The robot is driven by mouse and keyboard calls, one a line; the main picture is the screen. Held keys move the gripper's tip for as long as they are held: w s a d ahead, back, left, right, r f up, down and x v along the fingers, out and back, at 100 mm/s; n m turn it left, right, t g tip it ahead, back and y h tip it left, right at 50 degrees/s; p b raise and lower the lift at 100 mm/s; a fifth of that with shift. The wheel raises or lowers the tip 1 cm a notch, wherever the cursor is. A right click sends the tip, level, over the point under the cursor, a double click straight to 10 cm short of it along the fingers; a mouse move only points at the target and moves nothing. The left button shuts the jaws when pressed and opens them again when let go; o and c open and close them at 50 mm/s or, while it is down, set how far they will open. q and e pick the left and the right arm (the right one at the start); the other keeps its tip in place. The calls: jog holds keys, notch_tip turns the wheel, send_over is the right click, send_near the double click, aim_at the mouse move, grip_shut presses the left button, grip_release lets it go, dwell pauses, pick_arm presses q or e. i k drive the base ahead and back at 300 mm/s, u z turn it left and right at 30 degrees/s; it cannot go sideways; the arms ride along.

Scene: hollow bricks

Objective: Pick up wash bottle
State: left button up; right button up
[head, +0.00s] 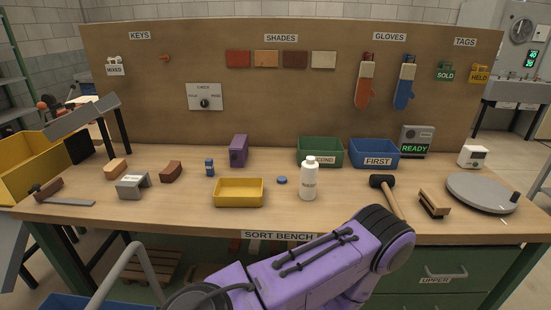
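The wash bottle is most likely the white bottle (309,182) with a white cap, standing upright near the front middle of the bench (150,213). Nothing holds it. A purple arm link of mine crosses the lower middle of the head view, in front of the bench and below the bottle. Neither of my grippers shows in this view, so their positions and states are hidden.
A yellow tray (238,204) and a small blue disc (282,180) lie left of the bottle. The green bin (331,143) and blue bin (375,167) stand behind it. A black mallet (382,182) and a grey round plate (470,187) are to the right.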

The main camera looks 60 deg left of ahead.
aim_at(309, 167)
jog(key=z, duration=0.05)
jog(key=k, duration=0.15)
jog(key=u, duration=1.05)
